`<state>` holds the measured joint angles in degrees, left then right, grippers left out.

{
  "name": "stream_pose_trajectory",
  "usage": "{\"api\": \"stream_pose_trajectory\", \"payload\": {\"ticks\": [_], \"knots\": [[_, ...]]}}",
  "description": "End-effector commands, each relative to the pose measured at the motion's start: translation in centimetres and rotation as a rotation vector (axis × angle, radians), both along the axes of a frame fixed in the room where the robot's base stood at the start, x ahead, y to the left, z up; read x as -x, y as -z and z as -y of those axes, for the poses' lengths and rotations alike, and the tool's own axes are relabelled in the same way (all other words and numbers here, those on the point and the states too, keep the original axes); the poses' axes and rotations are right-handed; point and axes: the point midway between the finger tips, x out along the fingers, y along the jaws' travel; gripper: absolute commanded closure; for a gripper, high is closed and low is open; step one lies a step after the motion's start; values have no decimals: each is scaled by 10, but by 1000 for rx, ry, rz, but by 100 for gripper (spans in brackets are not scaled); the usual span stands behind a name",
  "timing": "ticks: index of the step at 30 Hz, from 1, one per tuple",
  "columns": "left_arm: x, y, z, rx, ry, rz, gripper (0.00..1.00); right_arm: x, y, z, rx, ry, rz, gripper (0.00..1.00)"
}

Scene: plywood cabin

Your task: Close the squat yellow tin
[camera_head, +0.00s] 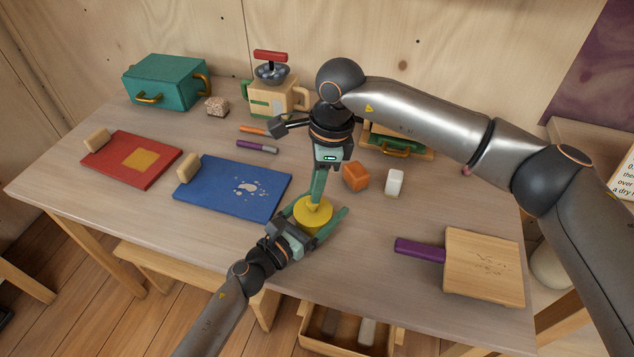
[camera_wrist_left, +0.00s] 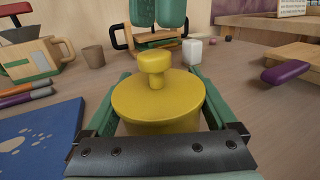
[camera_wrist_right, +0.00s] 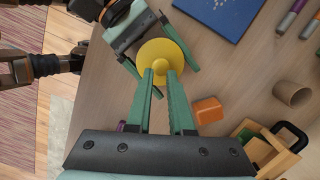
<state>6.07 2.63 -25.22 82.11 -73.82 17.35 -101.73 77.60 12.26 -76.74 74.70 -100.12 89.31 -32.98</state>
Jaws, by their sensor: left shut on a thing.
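The squat yellow tin (camera_wrist_left: 160,127) stands on the table with its round yellow lid (camera_wrist_left: 190,95) and knob (camera_wrist_left: 154,62) on top. The lid looks level; its rim hides whether it is seated. My left gripper (camera_head: 318,228) is shut on the tin's body, one green finger on each side. My right gripper (camera_wrist_right: 160,72) comes down from above, and its fingertips are over the knob. In the left wrist view its fingers (camera_wrist_left: 158,22) show above the knob with a small gap beneath. They stand a little apart, with nothing seen held between them.
An orange block (camera_head: 355,176) and a white block (camera_head: 394,182) lie just right of the tin. A blue board (camera_head: 232,190) lies to its left, a wooden board with purple handle (camera_head: 484,267) to its right. A green-fronted box (camera_head: 400,142) stands behind.

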Motion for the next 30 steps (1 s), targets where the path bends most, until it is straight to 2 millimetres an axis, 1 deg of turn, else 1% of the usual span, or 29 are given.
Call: {"api": "stream_pose_trajectory", "payload": {"ticks": [18,26,30], "knots": [[0,0,0,0,0,0,100,0,18,-3,0,0,0,80],[0,0,0,1,1,1,100,1,19,-3,1,0,-2,80],[0,0,1,1,2,1,100,0,10,-1,0,0,0,80]]}}
